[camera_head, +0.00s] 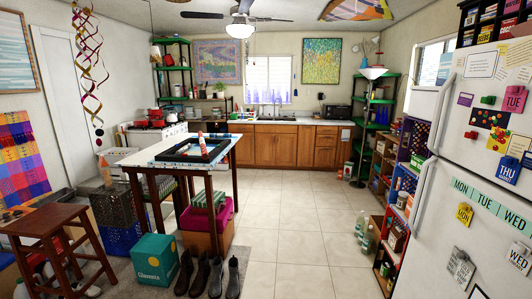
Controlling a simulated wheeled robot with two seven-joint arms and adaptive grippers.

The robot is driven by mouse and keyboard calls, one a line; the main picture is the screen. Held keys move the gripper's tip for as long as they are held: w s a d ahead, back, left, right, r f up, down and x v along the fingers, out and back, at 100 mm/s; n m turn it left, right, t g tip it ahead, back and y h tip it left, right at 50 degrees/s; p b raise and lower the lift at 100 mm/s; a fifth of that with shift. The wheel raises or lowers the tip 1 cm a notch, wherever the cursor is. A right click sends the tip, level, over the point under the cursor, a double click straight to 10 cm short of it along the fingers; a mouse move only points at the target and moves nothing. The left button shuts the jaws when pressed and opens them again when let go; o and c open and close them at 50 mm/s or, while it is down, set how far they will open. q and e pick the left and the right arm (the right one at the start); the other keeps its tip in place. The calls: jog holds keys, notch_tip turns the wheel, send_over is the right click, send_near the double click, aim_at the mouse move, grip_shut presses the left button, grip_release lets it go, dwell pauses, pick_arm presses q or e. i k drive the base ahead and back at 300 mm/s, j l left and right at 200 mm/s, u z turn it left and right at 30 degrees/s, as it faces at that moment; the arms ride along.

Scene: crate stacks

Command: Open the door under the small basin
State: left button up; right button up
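A row of brown wooden base cabinets (275,147) stands along the far wall under the window. Their doors look shut. A light countertop (310,122) runs over them. The small basin appears to be set into the counter below the window, but it is too small and far away to make out clearly. I cannot tell for sure which cabinet door is directly under it. Neither of my grippers is in view.
A tall table (165,150) stands left of centre, with boots (217,276) and a teal box (155,262) by it. A fridge (460,180) and low shelves (395,235) line the right. Bottles (366,240) stand near the shelves. Open tiled floor (295,215) leads to the cabinets.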

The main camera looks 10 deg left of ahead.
aim_at(265, 143)
jog(key=i, duration=5.7)
